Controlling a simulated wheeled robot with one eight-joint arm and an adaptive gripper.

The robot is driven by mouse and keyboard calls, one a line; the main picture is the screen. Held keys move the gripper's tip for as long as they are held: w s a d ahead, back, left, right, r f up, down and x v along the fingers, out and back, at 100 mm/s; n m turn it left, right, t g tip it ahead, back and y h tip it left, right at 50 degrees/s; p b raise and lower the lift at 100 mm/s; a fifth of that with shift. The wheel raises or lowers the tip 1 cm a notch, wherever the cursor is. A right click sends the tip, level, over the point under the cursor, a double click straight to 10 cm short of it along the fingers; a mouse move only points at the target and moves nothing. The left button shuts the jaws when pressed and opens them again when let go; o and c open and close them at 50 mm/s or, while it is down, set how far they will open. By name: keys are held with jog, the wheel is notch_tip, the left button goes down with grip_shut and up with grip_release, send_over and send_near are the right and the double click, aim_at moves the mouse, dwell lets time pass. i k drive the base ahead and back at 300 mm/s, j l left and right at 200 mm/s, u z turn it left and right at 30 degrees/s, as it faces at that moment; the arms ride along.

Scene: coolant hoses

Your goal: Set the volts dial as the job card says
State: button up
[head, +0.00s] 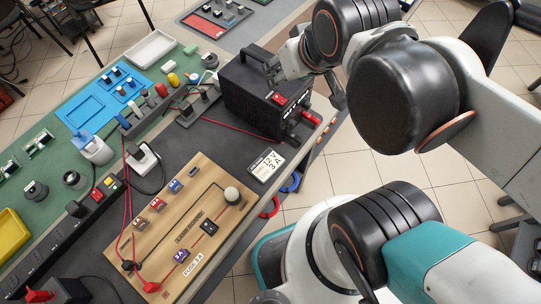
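A black power supply box (248,100) stands near the right edge of the bench, with a red part (280,99) on its side and white lettering near its front edge. The job card (266,165) lies flat on the dark mat in front of the box and appears to read 12 V 3 A. My gripper (304,72) is over the box's right end, near its front. The finger tips are partly hidden and small, so I cannot tell whether they touch anything.
A wooden board (182,258) with switches and labelled blocks lies in front. Red leads (125,220) run across the mat. A blue tray (85,108), a white tray (150,48) and a yellow bin (12,232) stand on the green surface. Bare mat lies around the card.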

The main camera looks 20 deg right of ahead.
aim_at(292, 123)
jog(key=k+z, duration=0.2)
jog(key=k, duration=1.45)
